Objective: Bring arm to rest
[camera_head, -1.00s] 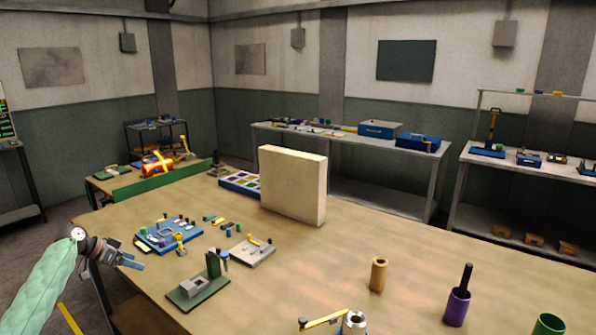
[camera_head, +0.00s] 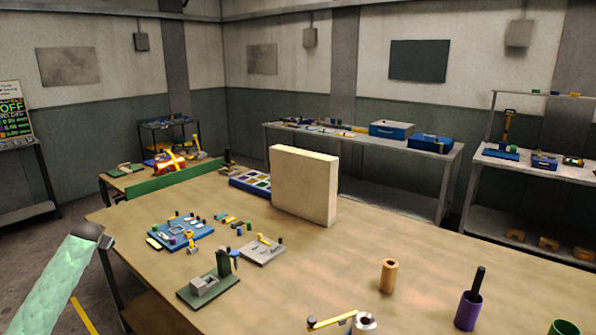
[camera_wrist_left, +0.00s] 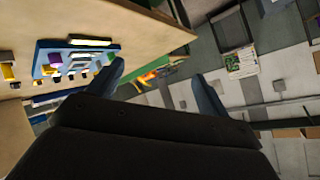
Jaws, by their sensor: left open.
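My left arm in its pale green sleeve (camera_head: 62,285) comes in from the lower left of the head view, off the table's left edge. Its dark wrist end (camera_head: 92,236) shows there, but the fingers do not show clearly. In the left wrist view my left gripper (camera_wrist_left: 163,84) is open, its two fingers wide apart with nothing between them. Beyond the fingers lie the table edge, floor and wall. My right arm and gripper are not in view.
The wooden table (camera_head: 330,262) holds a blue tray of small parts (camera_head: 180,234), a green fixture (camera_head: 208,288), a grey plate (camera_head: 262,250), an upright cream board (camera_head: 304,185), an orange cylinder (camera_head: 388,276) and a purple cup (camera_head: 467,312). The blue tray also shows in the wrist view (camera_wrist_left: 75,52).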

